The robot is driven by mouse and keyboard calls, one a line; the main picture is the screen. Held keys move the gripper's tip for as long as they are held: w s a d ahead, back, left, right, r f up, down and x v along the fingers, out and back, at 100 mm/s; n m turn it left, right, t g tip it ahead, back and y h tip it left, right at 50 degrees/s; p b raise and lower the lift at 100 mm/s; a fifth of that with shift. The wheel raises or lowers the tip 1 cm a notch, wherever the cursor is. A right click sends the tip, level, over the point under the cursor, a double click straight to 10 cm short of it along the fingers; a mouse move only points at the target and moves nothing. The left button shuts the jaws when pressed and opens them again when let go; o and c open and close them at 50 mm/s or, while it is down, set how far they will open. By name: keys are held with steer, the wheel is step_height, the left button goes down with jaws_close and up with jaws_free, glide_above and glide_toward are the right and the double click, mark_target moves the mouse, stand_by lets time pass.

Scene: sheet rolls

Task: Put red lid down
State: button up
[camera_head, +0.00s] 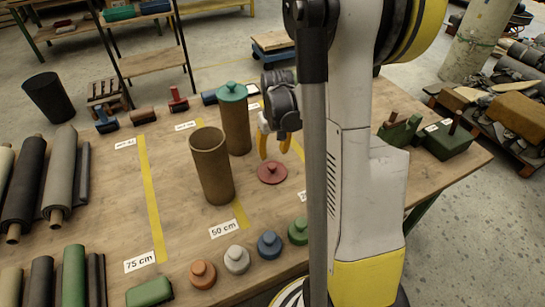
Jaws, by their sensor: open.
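The red lid (272,173) lies flat on the wooden table, knob up, to the right of an open brown tube. My gripper (274,150) is just above the red lid, with its orange fingers pointing down and apart. It is open and nothing shows between the fingers. The open brown tube (211,165) stands upright with no lid on it. Another brown tube (236,122) stands behind it and carries a teal lid (233,91).
Dark and grey rolls (62,175) lie at the left. A green box (448,140) stands at the right. Bare wood (180,170) shows left of the open tube.

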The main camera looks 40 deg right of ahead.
steer(key=s+a+r+n+t, duration=0.2)
steer(key=s+a+r+t, duration=0.15)
steer(key=a+r, duration=1.05)
steer(key=s+a+r+n+t, duration=0.1)
steer(key=s+a+r+t, duration=0.1)
steer(key=s+a, duration=0.6)
steer(key=shift+a+r+n+p, duration=0.3)
steer(key=shift+a+r, duration=0.3)
steer(key=shift+r, duration=0.05)
steer(key=shift+a+t, duration=0.1)
steer(key=shift+t, duration=0.15)
